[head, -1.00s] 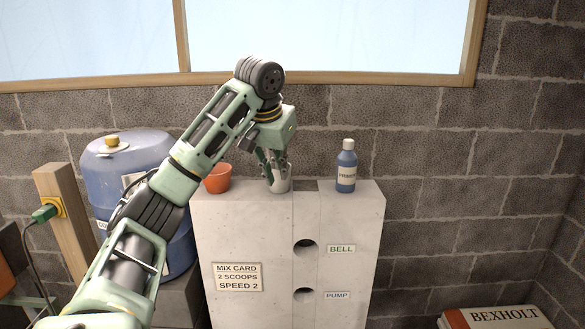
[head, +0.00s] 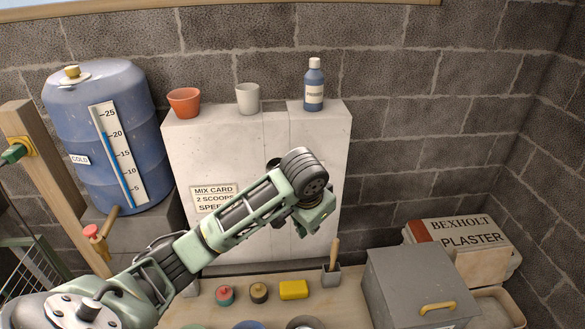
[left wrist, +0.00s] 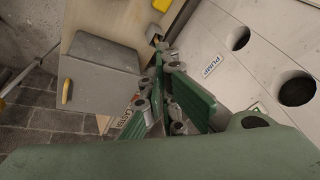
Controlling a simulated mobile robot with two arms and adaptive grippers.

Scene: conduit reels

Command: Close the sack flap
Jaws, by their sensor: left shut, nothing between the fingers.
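The plaster sack (head: 468,236), marked BEXHOLT PLASTER with a red band, lies at the right by the wall, behind a grey box. I cannot make out whether its flap is open or folded. Part of its lettering shows in the left wrist view (left wrist: 127,117), beyond my fingers. My left gripper (head: 312,226) is in front of the white cabinet, apart from the sack and to its left. It is shut and empty; its fingers show in the left wrist view (left wrist: 160,95). My right gripper is not in view.
A grey box (head: 415,290) with a yellow handle stands between my left gripper and the sack. A yellow block (head: 293,290), a small holder with a wooden handle (head: 332,272) and round pots are on the bench. A white cup (head: 247,98) stands on the cabinet (head: 225,150).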

